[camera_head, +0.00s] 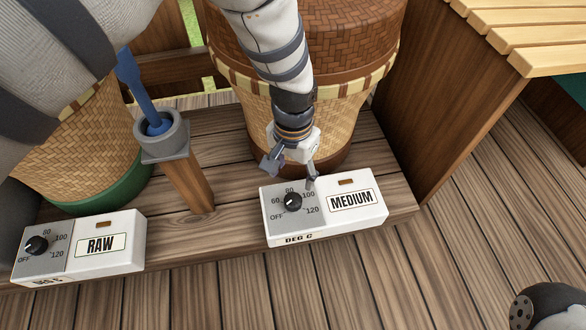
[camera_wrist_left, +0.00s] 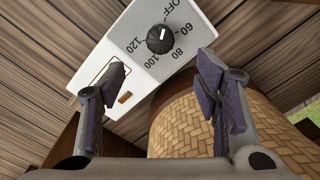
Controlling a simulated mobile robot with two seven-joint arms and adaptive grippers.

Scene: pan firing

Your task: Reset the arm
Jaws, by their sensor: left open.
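My left gripper (camera_head: 289,166) is open and empty, just behind and above the white control box labelled MEDIUM (camera_head: 353,213). Its two fingers also show apart in the left wrist view (camera_wrist_left: 160,95), with the box (camera_wrist_left: 143,48) beyond them. At the lower right of the head view a rounded grey and black part of my own body shows. My right gripper is not in view.
A second control box labelled RAW (camera_head: 112,243) stands at the lower left. A grey holder (camera_head: 163,142) on a wooden post holds a blue-handled tool (camera_head: 134,82). Large woven baskets (camera_head: 352,104) stand behind. A slatted wooden table (camera_head: 520,40) is at the upper right. The plank floor (camera_head: 450,245) is clear.

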